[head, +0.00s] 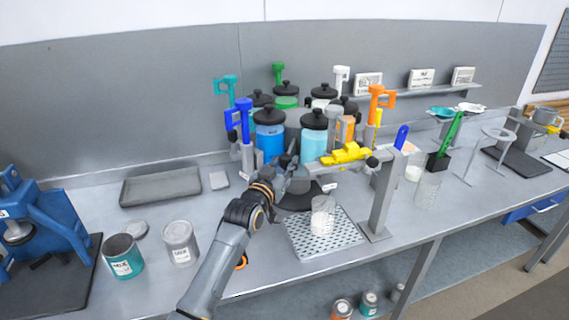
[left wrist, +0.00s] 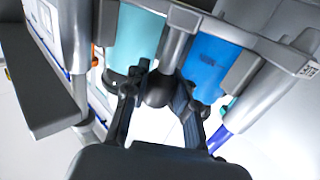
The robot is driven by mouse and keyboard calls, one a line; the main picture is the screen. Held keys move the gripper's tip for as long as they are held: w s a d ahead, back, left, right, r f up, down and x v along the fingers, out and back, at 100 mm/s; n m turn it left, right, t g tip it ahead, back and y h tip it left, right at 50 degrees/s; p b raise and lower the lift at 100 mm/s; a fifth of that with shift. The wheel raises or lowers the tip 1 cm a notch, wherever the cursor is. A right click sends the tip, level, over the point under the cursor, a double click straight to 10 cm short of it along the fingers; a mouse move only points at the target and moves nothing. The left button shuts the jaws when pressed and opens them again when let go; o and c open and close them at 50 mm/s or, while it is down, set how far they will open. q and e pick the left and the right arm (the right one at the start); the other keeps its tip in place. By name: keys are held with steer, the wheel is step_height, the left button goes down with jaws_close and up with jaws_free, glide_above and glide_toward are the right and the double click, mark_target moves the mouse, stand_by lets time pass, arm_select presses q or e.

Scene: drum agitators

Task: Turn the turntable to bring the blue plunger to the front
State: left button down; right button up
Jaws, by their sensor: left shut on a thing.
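The turntable (head: 297,203) stands in the middle of the bench with a ring of black-lidded jars and coloured plungers. The blue plunger (head: 243,120) is at its left side, beside the blue jar (head: 269,140). The light blue jar (head: 313,140) is nearest the front, with the grey plunger and the orange plunger (head: 378,102) to its right. My left gripper (head: 287,172) reaches in at the front left. In the left wrist view its fingers (left wrist: 160,100) are shut on a dark round knob (left wrist: 158,91) at the end of a grey rod, between the light blue and blue jars.
A dispensing stand (head: 382,200) with a yellow clamp (head: 345,155) is close at the right. Two cans (head: 122,257) and a blue press (head: 45,230) are at the left.

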arm_select(q)
steer(key=c, duration=1.3)
jaws_free()
steer(key=shift+s+f, duration=0.1)
steer(key=shift+f, duration=0.25)
steer(key=shift+o, duration=1.2)
steer(key=shift+r, duration=0.1)
steer(key=shift+s+r, duration=0.1)
steer(key=shift+r, duration=0.1)
steer(key=v, duration=1.2)
